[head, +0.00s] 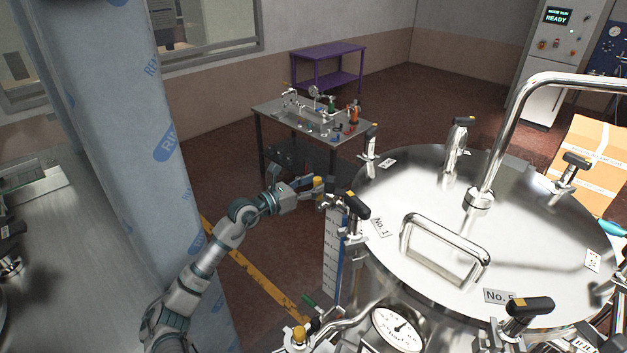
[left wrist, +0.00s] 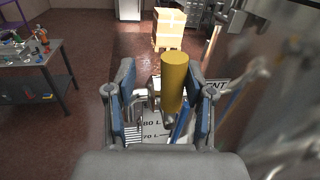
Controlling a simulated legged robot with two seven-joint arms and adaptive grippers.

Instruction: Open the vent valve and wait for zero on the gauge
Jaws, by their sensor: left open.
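A yellow cylindrical handle (head: 318,182) stands at the upper left side of the steel vessel (head: 440,190). In the left wrist view the yellow handle (left wrist: 174,82) is upright between my open fingers, with gaps on both sides. My left gripper (head: 306,186) is open around it; it also shows in the left wrist view (left wrist: 163,100). My right gripper is not in view.
Black-handled lid clamps (head: 357,206) ring the vessel. A second yellow knob (head: 299,335) and pipes sit below the gripper. A film-wrapped column (head: 110,130) stands left of my arm. A cluttered bench (head: 275,119) is behind. A level scale (head: 333,252) runs down the vessel's side.

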